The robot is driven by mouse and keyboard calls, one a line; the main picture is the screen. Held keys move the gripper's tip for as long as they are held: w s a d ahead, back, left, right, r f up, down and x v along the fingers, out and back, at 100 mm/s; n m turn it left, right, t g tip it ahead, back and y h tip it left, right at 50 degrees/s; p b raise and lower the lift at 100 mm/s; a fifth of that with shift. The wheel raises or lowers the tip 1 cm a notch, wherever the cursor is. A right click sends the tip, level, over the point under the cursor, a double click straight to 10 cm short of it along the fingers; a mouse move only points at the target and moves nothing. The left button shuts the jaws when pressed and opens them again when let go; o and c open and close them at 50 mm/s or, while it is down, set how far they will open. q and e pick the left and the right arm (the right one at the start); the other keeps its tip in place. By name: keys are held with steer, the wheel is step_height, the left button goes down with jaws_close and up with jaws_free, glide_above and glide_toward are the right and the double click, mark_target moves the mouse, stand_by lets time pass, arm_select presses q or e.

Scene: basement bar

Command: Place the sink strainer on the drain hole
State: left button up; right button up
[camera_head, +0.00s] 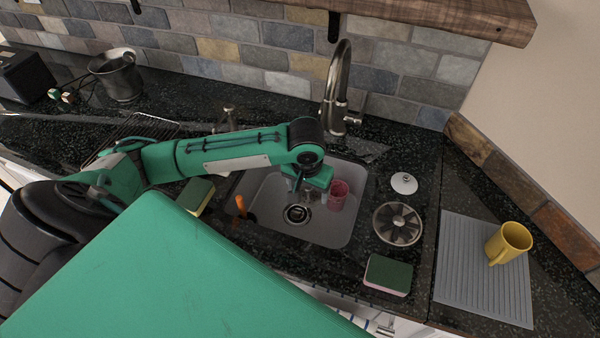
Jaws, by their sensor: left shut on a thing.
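My left gripper (302,194) is over the sink basin (335,228), pointing down, with its fingers shut. Just below the fingertips is a small round metal piece with a dark ring and a bright centre, which looks like the sink strainer (297,214). It appears at the drain hole on the basin floor. The drain hole's opening cannot be told apart from it. Whether the strainer is seated or held slightly above is too small to tell. My right gripper is not in view.
A pink cup (338,195) stands in the basin close right of my gripper. An orange-handled tool (241,206) leans at the left. The faucet (338,88) rises behind. A finned metal disc (397,223), white lid (404,183), sponge (388,274) and yellow mug (508,243) stand to the right.

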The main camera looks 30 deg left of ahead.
arm_select(q)
steer(key=n+b, duration=0.1)
steer(key=b, duration=0.2)
glide_above(297, 213)
steer(key=shift+n, duration=0.3)
steer(key=f+p, duration=0.1)
steer(key=f, duration=0.8)
steer(key=f+p, duration=0.1)
steer(key=f, duration=0.9)
steer(key=shift+s+d+f, duration=0.15)
steer(key=shift+s+f, duration=0.05)
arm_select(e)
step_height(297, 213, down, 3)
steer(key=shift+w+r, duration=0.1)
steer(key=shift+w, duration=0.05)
arm_select(q)
steer(key=shift+f, duration=0.1)
steer(key=o, duration=1)
steer(key=shift+c, duration=0.2)
step_height(297, 213, up, 12)
steer(key=s, duration=0.1)
steer(key=shift+s+d+b, duration=0.2)
steer(key=shift+b, duration=0.1)
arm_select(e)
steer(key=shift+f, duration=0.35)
